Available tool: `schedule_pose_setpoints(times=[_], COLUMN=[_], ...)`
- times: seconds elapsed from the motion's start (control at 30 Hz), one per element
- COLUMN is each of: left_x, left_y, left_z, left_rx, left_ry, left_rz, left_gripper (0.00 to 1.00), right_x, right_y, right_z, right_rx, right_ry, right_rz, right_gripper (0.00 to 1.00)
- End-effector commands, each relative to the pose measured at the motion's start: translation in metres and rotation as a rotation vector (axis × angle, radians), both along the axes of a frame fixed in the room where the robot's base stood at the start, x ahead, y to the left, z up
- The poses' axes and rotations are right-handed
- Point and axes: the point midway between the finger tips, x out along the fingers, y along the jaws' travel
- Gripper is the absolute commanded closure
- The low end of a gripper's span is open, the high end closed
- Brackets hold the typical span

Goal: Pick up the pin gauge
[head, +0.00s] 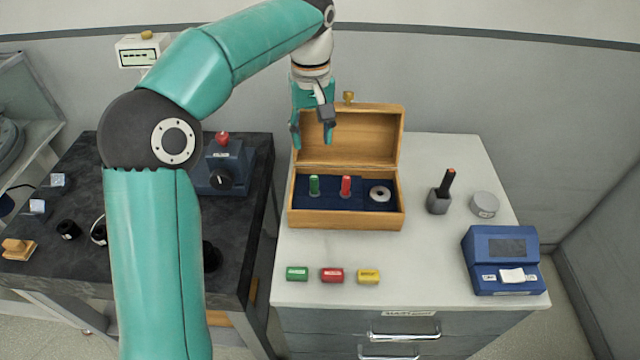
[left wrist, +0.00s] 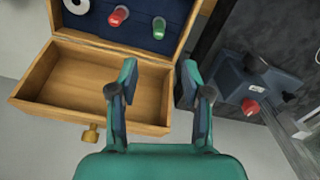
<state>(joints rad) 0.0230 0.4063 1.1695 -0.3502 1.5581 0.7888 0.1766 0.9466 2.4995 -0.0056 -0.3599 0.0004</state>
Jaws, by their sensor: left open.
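An open wooden box (head: 345,219) stands on the light cabinet top, its lid raised at the back. On its dark blue lining are a green pin (head: 314,184), a red pin (head: 346,186) and a grey ring (head: 380,194). Both pins stand upright. Which one is the pin gauge I cannot tell. My left gripper (head: 312,138) is open and empty, pointing down by the lid's left side. In the left wrist view the open fingers (left wrist: 160,78) are over the lid's edge, with the green pin (left wrist: 158,28) and red pin (left wrist: 118,16) beyond them, apart.
Green, red and yellow blocks (head: 332,275) lie in front of the box. A dark tool in a grey holder (head: 438,202), a round grey tin (head: 485,204) and a blue device (head: 503,262) stand to the right. A dark bench (head: 255,215) with a blue fixture is at left.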

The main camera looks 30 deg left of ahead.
Motion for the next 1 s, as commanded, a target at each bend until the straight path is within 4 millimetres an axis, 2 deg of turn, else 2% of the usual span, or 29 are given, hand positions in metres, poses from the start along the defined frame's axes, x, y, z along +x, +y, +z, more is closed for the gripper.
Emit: schedule_pose_setpoints(times=[0.03,0.1,0.3,0.43,0.67,1.0], left_x=[-0.001,-0.001,-0.001,0.000,0.000,0.000], left_y=[0.000,0.000,0.000,0.000,-0.001,-0.003], left_z=[-0.014,-0.029,-0.069,-0.085,-0.097,-0.139], left_rx=[-0.001,0.000,-0.001,-0.001,0.000,-0.001], left_ry=[0.005,0.006,0.005,0.002,0.003,0.002], left_rz=[0.000,0.001,0.000,0.001,0.000,0.001], left_gripper=[0.52,0.52,0.52,0.52,0.52,0.52], right_x=[0.000,0.000,0.000,0.000,0.000,0.000], right_y=[0.000,0.000,0.000,0.000,0.000,0.000], right_z=[-0.004,-0.006,-0.010,-0.010,-0.009,-0.006], right_rx=[0.000,0.000,0.000,0.000,0.000,0.000], right_ry=[0.000,0.000,-0.001,-0.001,-0.001,-0.001], right_rz=[0.000,0.000,0.000,0.000,0.000,0.000], right_gripper=[0.60,0.60,0.60,0.60,0.60,0.60])
